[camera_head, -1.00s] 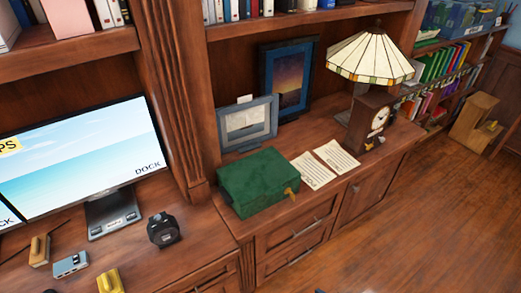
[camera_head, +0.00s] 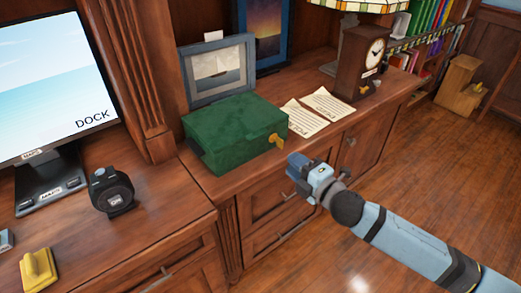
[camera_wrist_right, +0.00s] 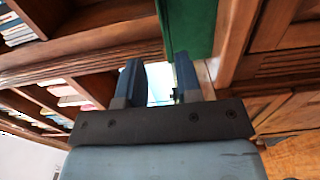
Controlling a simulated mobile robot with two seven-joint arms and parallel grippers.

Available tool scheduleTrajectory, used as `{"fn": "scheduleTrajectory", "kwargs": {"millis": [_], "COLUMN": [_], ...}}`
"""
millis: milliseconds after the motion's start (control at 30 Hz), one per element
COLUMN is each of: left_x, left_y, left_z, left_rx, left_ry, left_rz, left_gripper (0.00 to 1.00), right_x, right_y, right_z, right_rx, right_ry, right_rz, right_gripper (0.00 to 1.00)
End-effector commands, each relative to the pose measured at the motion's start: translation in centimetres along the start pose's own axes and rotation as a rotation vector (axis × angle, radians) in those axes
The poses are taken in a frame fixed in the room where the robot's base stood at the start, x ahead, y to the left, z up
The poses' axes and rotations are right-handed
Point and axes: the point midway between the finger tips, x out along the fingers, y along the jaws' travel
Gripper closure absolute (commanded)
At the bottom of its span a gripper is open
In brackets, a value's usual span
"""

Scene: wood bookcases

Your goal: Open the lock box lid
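The green lock box (camera_head: 232,128) sits on the wooden counter with its lid shut. A gold key (camera_head: 276,141) sticks out of its right-hand side. My right gripper (camera_head: 298,168) is in front of the counter edge, to the lower right of the key and apart from the box. In the right wrist view my right gripper (camera_wrist_right: 158,65) has its two blue fingers apart with nothing held between them. Part of the green box (camera_wrist_right: 190,22) shows beyond the fingertips there. My left gripper is not in view.
Papers (camera_head: 318,112) and a wooden clock (camera_head: 362,62) stand right of the box. A framed picture (camera_head: 217,72) is behind it. A monitor (camera_head: 50,85), a black device (camera_head: 112,190) and a yellow item (camera_head: 38,270) are at left. Floor is open at right.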

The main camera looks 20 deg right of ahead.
Motion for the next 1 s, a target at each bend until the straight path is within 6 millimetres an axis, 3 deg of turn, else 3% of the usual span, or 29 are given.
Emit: {"fn": "scheduleTrajectory", "kwargs": {"millis": [267, 700, 1000], "left_x": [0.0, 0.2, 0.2], "left_y": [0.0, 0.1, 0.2], "left_z": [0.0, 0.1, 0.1], "left_rx": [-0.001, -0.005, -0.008], "left_ry": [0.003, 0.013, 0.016], "left_rz": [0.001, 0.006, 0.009], "left_gripper": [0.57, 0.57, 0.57], "right_x": [2.8, 11.3, 13.7], "right_y": [0.3, 0.2, 0.1], "right_z": [0.1, 0.0, 0.0], "right_rx": [-0.009, -0.007, -0.007], "right_ry": [0.000, 0.001, 0.000], "right_rz": [0.006, 0.005, 0.003], "right_gripper": [0.68, 0.68, 0.68]}}
